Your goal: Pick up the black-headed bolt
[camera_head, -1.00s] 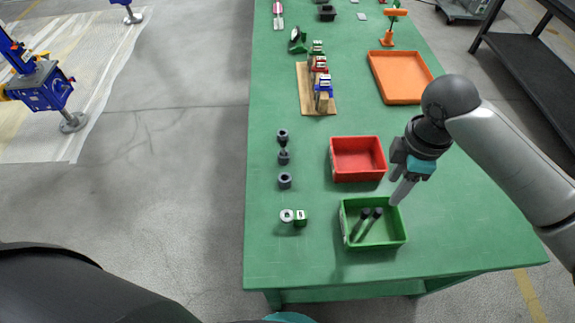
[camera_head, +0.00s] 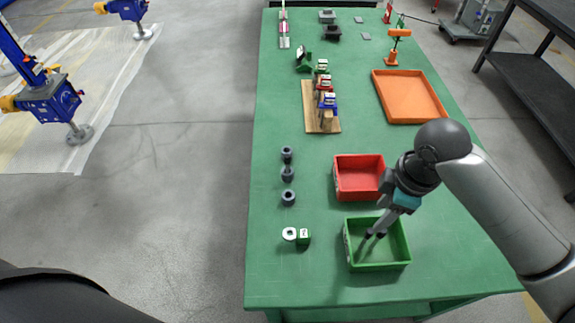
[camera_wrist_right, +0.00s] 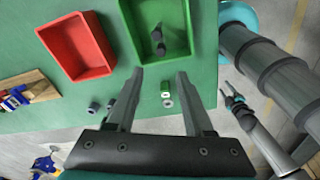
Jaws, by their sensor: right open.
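The green bin (camera_head: 377,267) stands near the table's front edge. Two dark-headed bolts show inside it in the right wrist view: one bolt (camera_wrist_right: 157,32) and another bolt (camera_wrist_right: 160,49), close together. In the head view they are hard to separate from my fingers. My right gripper (camera_head: 376,230) points down over the bin.
A red bin (camera_head: 358,193) stands just behind the green one. Dark round parts (camera_head: 288,174) and a green-and-white piece (camera_head: 303,237) lie to the left. A wooden board (camera_head: 313,120) with coloured blocks and an orange tray (camera_head: 410,97) are farther back.

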